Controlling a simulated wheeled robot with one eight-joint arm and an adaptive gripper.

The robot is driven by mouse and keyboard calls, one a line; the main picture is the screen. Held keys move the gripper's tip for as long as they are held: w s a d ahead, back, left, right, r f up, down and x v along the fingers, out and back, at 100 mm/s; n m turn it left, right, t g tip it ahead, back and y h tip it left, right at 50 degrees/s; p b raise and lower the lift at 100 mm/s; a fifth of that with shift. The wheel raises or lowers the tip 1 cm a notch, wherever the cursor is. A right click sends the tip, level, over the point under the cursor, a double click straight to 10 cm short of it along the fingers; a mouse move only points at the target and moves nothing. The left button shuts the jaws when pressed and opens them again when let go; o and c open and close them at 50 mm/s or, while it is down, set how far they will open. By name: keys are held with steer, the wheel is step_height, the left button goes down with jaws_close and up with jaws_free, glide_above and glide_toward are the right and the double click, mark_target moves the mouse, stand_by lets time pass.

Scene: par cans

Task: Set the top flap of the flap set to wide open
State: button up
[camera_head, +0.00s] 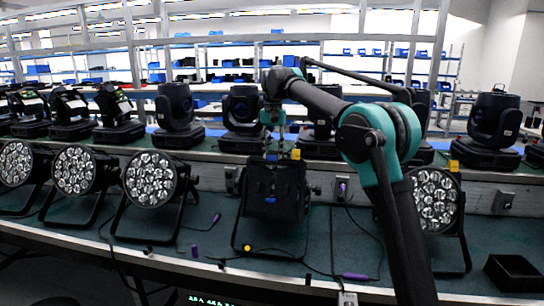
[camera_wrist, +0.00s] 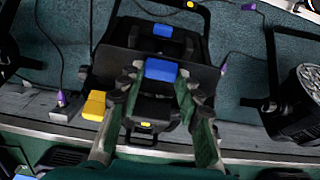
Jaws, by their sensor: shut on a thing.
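The flap set (camera_head: 275,194) is a black box-like fitting on the middle par can, and no lenses show on its face. The wrist view looks down on it from above, with the dark flap panel (camera_wrist: 115,64) on its front side. A blue tab (camera_wrist: 161,70) at the upper edge lies between the fingertips of my gripper (camera_wrist: 158,84). My gripper (camera_head: 280,148) is shut on this tab, above the flap set in the head view. Another blue tab (camera_wrist: 163,31) sits lower on the front. The flap's exact angle is hard to tell.
Par cans with bare lenses stand at left (camera_head: 150,178) and right (camera_head: 434,198). Moving-head lights (camera_head: 178,115) line the shelf behind. Cables with purple connectors (camera_head: 355,276) lie on the green bench. A black box (camera_head: 513,272) sits at the front right.

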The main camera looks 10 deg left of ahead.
steer(key=shift+w+r+g, duration=0.2)
steer(key=shift+w+g, duration=0.8)
steer(key=shift+g, duration=0.6)
steer(key=shift+w, duration=0.1)
steer(key=o, duration=1.2)
steer(key=shift+c, duration=0.2)
steer(key=shift+s+r, duration=0.1)
steer(key=shift+s, duration=0.15)
